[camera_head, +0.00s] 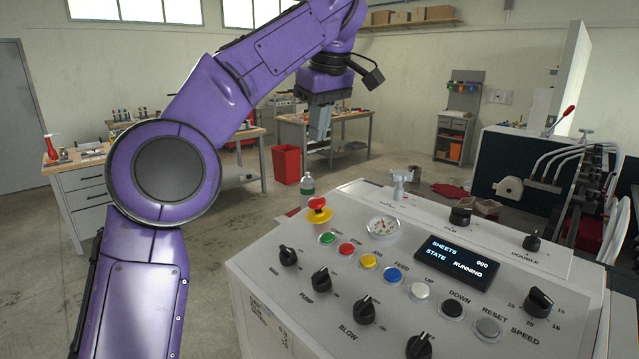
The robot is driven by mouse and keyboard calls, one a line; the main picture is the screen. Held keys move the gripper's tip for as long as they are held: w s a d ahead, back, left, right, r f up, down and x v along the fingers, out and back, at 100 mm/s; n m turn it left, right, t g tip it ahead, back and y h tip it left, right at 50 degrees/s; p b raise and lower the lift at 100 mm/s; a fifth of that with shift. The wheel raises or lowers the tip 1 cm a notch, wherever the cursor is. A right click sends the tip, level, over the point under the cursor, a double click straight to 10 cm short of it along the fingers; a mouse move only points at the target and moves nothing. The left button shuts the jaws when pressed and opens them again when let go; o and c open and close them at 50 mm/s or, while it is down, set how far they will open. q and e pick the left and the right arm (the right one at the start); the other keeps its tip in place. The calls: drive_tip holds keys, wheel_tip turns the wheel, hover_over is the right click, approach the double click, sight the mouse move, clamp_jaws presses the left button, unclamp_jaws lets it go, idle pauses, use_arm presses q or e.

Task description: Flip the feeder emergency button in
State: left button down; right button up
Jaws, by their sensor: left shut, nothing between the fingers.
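The feeder emergency button (318,205) is a red mushroom head on a yellow base. It stands at the left back corner of the white control panel (300,262), above the green start button. My left gripper (320,132) hangs from the purple arm, pointing down, with its fingers together and nothing between them. In the picture it is above the emergency button and apart from it. The display (457,262) reads SHEETS 000 and STATE RUNNING. My right gripper is not in view.
Coloured push buttons, black knobs (364,310) and a round gauge (383,227) crowd the panel. Machine levers (560,165) stand at the right. Workbenches and a red bin (286,164) are farther back.

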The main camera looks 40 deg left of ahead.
use_arm(q)
drive_tip(key=b, duration=0.3)
approach(315, 199)
drive_tip(key=b+x, duration=0.3)
drive_tip(key=x, duration=0.3)
drive_tip(key=shift+a+r, duration=0.1)
drive_tip(key=shift+w+f, duration=0.1)
drive_tip(key=shift+f, duration=0.2)
drive_tip(key=shift+r, duration=0.1)
